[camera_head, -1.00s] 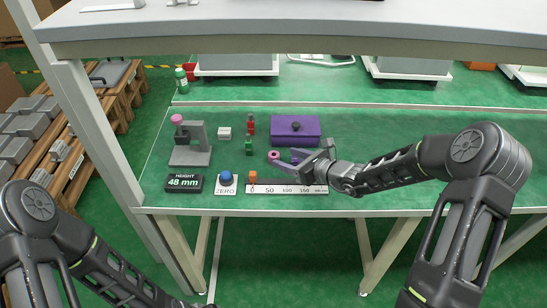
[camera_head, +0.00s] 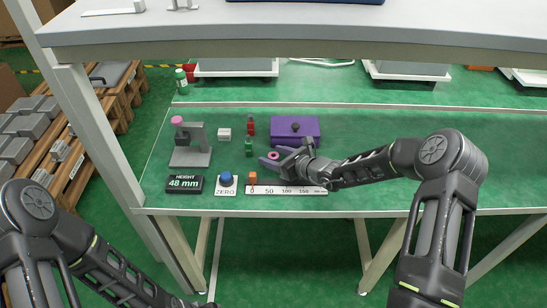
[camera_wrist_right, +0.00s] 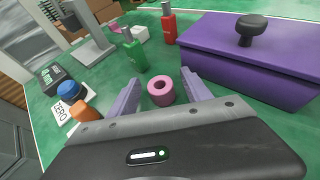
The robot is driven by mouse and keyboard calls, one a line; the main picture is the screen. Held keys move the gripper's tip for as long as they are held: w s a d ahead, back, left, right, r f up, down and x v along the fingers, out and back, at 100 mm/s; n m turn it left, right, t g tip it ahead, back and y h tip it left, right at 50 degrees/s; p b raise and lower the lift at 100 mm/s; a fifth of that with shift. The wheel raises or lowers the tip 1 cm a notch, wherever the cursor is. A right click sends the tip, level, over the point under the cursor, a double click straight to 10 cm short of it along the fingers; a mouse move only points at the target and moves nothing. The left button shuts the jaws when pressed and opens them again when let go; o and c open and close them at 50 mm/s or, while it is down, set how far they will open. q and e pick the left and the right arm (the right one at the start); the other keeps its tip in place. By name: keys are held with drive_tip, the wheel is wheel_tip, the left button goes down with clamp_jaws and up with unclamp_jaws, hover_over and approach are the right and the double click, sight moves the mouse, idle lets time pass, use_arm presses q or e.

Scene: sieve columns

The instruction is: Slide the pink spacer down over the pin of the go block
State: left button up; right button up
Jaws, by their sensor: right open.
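The pink spacer (camera_head: 273,156), a ring with a hole, lies flat on the green bench; it also shows in the right wrist view (camera_wrist_right: 160,92). My right gripper (camera_wrist_right: 160,78) is open, with a lilac finger on each side of the spacer and gaps between. The green block (camera_wrist_right: 134,54) with an upright pin, apparently the go block, stands just beyond; it also shows in the head view (camera_head: 249,150). Its pin carries no ring.
A red block (camera_wrist_right: 169,28) with a pin stands behind the green one. A purple box (camera_head: 308,126) with a black knob is to the right. A grey stand (camera_head: 190,158) with a pink top, a blue button (camera_head: 225,177) and an orange block (camera_head: 253,177) are to the left.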

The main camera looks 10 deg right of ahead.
idle(0.5)
clamp_jaws()
idle(0.4)
